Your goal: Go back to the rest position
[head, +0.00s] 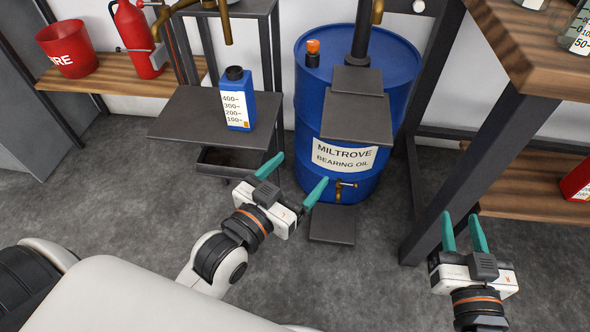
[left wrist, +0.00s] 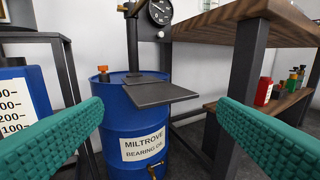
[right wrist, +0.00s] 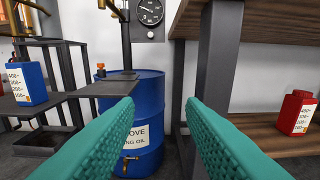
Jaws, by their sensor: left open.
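My left gripper (head: 291,182) is open and empty, in front of the blue oil drum in the head view. Its green fingers are spread wide in the left wrist view (left wrist: 160,125). My right gripper (head: 463,232) is also open and empty, at the lower right by the dark bench leg. Its two green fingers stand apart with nothing between them in the right wrist view (right wrist: 163,115). Neither gripper touches anything that I can see.
A blue drum (head: 315,120) labelled Miltrove bearing oil stands ahead. A blue graduated bottle (head: 238,103) stands on a dark shelf (head: 185,115) to its left. A wooden bench (head: 530,50) with a dark leg (head: 480,150) is at right. A red bucket (head: 68,52) and extinguisher (head: 137,42) are back left.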

